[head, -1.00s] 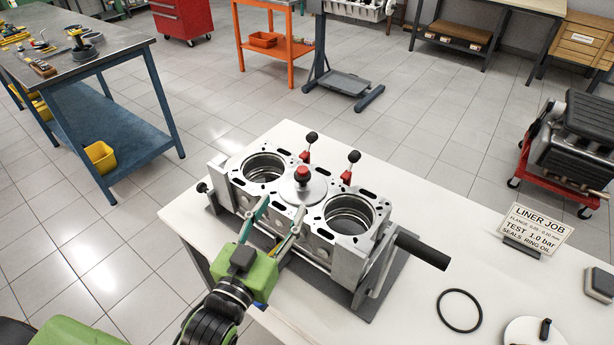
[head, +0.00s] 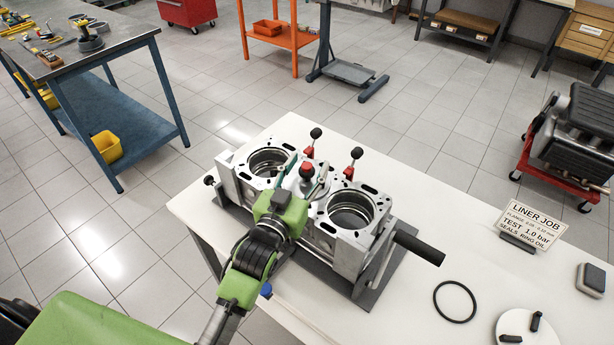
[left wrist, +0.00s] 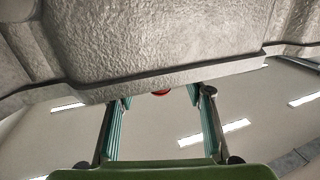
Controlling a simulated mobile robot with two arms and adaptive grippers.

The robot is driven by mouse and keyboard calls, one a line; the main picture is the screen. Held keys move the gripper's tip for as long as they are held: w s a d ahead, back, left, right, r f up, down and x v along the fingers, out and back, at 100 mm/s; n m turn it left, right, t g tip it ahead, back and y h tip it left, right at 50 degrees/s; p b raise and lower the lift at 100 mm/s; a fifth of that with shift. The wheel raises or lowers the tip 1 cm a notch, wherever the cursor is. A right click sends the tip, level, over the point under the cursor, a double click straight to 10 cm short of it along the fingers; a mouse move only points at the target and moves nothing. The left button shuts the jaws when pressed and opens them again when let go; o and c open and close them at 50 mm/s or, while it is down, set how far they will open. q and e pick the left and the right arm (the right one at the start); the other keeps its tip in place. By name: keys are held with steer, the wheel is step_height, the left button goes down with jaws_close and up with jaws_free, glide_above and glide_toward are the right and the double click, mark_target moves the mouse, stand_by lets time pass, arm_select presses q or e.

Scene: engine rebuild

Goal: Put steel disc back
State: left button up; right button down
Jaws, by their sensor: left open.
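The steel disc (head: 299,186) lies flat on top of the engine block (head: 347,244), between its two open bores, with a red knob (head: 307,170) standing up from its middle. My left gripper (head: 304,175) is open, with one green finger on each side of the knob. My gripper body hides the near part of the disc. In the left wrist view the two fingers (left wrist: 160,108) are spread apart, and a bit of red shows between them under a rough grey metal surface. I cannot tell whether the fingers touch the knob. My right gripper is not in view.
Two black-knobbed red clamps (head: 312,143) stand behind the disc. A black handle (head: 419,248) sticks out at the block's right. A black ring (head: 455,301), a pale round plate (head: 515,322), a sign (head: 530,226) and a grey block (head: 591,279) lie on the white table (head: 400,320).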

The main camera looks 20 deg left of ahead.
arm_select(q)
jaws_close()
steer(key=shift+w+r, duration=0.1)
steer(key=shift+r, duration=0.1)
